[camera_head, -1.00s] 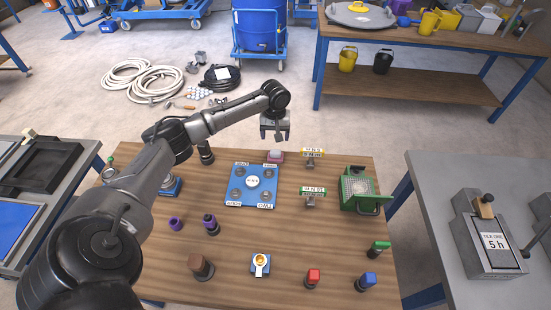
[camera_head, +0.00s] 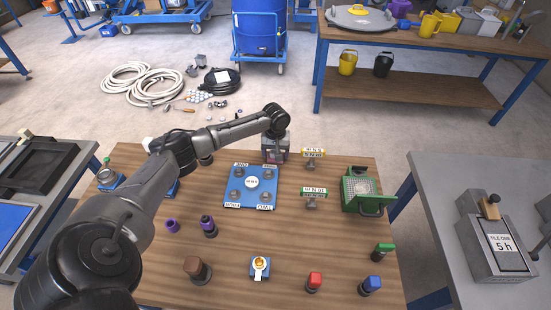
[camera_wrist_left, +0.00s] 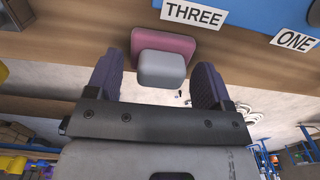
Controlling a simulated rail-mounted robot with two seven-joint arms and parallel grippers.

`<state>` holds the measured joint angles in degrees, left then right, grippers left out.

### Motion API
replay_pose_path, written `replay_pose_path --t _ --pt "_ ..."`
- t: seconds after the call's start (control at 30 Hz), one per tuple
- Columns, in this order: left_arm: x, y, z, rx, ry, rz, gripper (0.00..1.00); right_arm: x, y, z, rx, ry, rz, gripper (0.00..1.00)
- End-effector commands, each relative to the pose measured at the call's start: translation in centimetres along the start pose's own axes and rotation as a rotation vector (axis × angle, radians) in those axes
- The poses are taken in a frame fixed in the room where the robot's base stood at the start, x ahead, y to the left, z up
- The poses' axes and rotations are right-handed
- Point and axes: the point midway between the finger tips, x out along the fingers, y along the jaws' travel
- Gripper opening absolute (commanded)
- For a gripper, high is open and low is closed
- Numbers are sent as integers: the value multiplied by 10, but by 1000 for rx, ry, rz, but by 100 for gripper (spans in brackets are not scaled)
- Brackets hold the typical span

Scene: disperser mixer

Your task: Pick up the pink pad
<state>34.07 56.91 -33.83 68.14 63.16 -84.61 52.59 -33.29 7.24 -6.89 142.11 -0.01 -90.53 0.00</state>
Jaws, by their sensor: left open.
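The pink pad (camera_wrist_left: 190,44), a flat pink base with a pale grey block on top, lies on the wooden table beside the blue plate's THREE label. My left gripper (camera_wrist_left: 157,75) is open, with one dark finger on each side of the grey block; I cannot tell whether they touch it. In the head view my left gripper (camera_head: 275,155) is low at the table's far edge, behind the blue plate, and mostly hides the pad. My right gripper is not in view.
The blue plate (camera_head: 250,188) with labelled knobs sits just in front of the gripper. Two small labelled stands (camera_head: 312,196) and a green box (camera_head: 362,190) stand to the right. Red (camera_head: 314,281) and blue (camera_head: 371,285) capped pieces stand near the front edge.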

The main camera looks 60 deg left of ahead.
Motion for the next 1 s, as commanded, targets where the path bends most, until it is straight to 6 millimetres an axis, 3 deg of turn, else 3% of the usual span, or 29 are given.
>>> replay_pose_path --t 0.2,0.73,1.0 --pt "0 0 0 0 1 0 73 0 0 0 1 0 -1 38" --pt "0 0 0 0 1 0 22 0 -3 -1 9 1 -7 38" --pt "-3 0 -1 0 2 1 21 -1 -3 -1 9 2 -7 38"
